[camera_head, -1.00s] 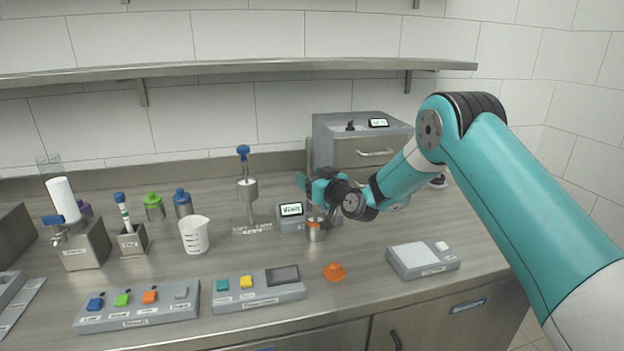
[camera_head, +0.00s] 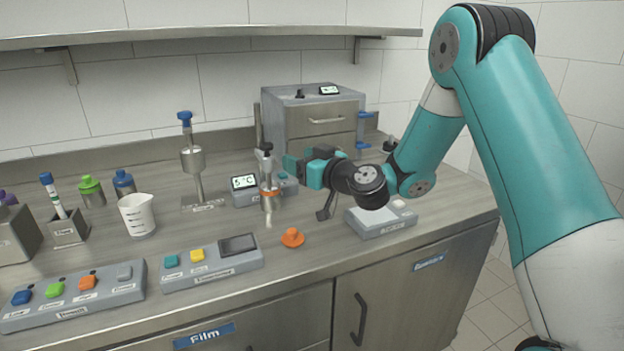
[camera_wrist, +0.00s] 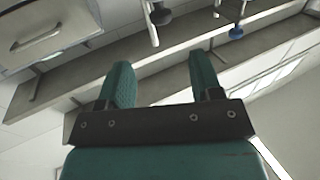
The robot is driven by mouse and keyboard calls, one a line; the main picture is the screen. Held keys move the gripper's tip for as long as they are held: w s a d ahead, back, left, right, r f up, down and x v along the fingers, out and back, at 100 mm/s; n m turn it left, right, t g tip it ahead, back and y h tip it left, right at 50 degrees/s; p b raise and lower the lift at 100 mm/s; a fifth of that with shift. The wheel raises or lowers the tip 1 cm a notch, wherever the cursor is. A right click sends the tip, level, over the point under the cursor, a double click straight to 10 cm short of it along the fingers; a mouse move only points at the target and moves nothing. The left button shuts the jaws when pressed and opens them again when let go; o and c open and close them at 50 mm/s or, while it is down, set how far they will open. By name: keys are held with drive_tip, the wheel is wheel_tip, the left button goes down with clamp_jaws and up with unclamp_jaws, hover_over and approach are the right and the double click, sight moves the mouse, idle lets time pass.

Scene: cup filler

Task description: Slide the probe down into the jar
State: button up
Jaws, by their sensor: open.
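The small metal jar (camera_head: 270,201) with an orange band stands on the bench in front of the small display unit. The grey probe (camera_head: 267,163) is upright directly over the jar, its lower end at or inside the jar's mouth; how deep it sits is hidden. My gripper (camera_head: 291,168) is just right of the probe, level with its upper part. In the wrist view my gripper (camera_wrist: 162,75) has its two teal fingers spread with nothing between them. The probe's dark knob (camera_wrist: 160,17) seems to show beyond the fingertips.
The display unit (camera_head: 280,184) has a lit screen. A blue-knobbed stand (camera_head: 193,160) and a beaker (camera_head: 137,215) are to the left. An orange knob (camera_head: 292,237), a button panel (camera_head: 212,262) and a scale (camera_head: 380,218) are nearby. A drawer cabinet (camera_head: 310,122) is behind.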

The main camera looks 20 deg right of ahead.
drive_tip(key=shift+b+v, duration=0.55)
drive_tip(key=shift+v, duration=1.15)
drive_tip(key=s+a+r+n+g+y+p, duration=0.5)
drive_tip(key=s+a+g, duration=0.4)
drive_tip(key=s+a, duration=0.4)
drive_tip(key=s+d+r+m+g+h+p, duration=0.1)
drive_tip(key=s+g+h, duration=0.6)
drive_tip(key=s, duration=1.4)
drive_tip(key=shift+d+r+m+g+h+p, duration=0.35)
drive_tip(key=shift+d+m+p, duration=0.2)
drive_tip(key=shift+d+m, duration=0.15)
